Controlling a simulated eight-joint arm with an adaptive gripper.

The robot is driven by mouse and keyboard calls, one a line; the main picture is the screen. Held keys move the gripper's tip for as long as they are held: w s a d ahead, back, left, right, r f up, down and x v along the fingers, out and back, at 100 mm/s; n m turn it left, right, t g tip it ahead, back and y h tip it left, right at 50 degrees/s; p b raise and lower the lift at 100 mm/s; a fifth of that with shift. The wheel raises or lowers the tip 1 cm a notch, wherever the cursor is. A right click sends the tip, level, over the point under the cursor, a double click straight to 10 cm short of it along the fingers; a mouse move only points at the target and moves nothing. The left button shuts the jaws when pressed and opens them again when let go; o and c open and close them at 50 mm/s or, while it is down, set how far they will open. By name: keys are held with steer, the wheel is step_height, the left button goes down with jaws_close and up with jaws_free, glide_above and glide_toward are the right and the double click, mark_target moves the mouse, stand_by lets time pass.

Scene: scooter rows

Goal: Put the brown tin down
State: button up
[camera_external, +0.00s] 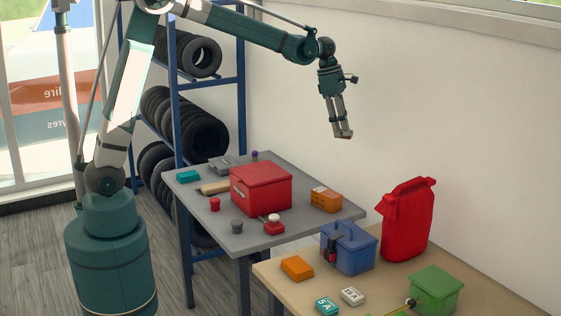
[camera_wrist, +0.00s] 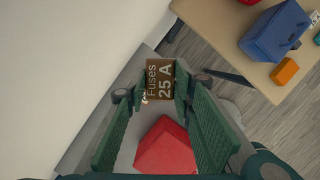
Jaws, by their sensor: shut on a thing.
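The brown tin (camera_wrist: 160,72), marked "Fuses 25 A", is between my fingertips in the wrist view, its lettered face towards the camera. My gripper (camera_external: 343,134) is shut on it and hangs in the air in front of the white wall, above the right end of the grey table (camera_external: 186,199). In the outside view the tin is hard to make out at the fingertips. The fingers (camera_wrist: 161,88) flank the tin on the left and right in the wrist view.
A red box (camera_external: 261,188) and an orange-brown box (camera_external: 326,200) stand on the grey table among small items. The wooden table (camera_external: 380,284) in front holds a blue box (camera_external: 348,250), a red can (camera_external: 407,222), a green box (camera_external: 436,290) and small tins. A tyre rack stands behind.

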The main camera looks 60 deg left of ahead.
steer(key=s+a+n+t+y+b, duration=0.1)
steer(key=s+a+n, duration=0.2)
steer(key=a, duration=1.9)
steer(key=s+a+n, duration=0.3)
steer(key=s+a, duration=0.1)
steer(key=a, duration=1.8)
step_height(320, 180, down, 22)
steer(key=shift+r, duration=0.15)
steer(key=shift+w, duration=0.1)
steer(key=shift+f+b, duration=0.55)
steer(key=shift+f, duration=2.55)
steer(key=shift+f, duration=1.9)
steer(key=shift+f+b, duration=0.2)
steer(key=shift+b, duration=0.25)
